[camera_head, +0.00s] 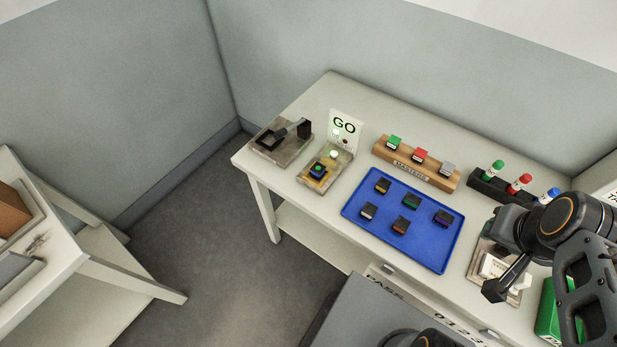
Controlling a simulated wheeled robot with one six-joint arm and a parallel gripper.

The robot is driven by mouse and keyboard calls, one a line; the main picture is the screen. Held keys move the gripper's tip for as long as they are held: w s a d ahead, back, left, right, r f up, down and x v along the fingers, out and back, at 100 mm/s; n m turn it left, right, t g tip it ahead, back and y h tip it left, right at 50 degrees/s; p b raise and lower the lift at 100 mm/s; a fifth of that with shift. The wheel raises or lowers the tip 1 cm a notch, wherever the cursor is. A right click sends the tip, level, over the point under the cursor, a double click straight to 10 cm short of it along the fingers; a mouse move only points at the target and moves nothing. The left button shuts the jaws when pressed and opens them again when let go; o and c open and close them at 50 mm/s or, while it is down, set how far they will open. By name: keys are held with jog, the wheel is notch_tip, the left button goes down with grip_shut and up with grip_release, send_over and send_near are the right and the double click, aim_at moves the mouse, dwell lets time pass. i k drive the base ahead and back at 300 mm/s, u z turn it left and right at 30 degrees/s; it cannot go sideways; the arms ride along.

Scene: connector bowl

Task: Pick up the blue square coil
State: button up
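A small dark square block with a blue and green top (318,170) sits in the wooden fixture below the GO sign. It is the only block showing blue on top, but it is too small to tell for sure that it is the blue square coil. Several dark blocks lie on the blue tray (362,228), with yellow, green, white, orange and purple tops. My arm comes in from the right. What seems to be my gripper (497,288) is over the table's right part, well away from the fixture and right of the tray. Its fingers are not clear.
A wooden rack marked MASTERS (412,170) holds green, red and grey blocks behind the tray. A GO sign (344,131) stands behind the fixture. A dark clamp device (285,138) is at the left corner. Bottles with green, red and blue caps stand right in a dark rack (488,188).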

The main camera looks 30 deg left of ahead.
aim_at(317, 170)
jog(key=u, duration=0.5)
jog(key=k, duration=1.15)
jog(key=u, duration=1.05)
jog(key=i, duration=1.3)
jog(key=z, duration=1.2)
jog(key=k, duration=0.9)
jog(key=u, duration=1.05)
jog(key=i, duration=0.5)
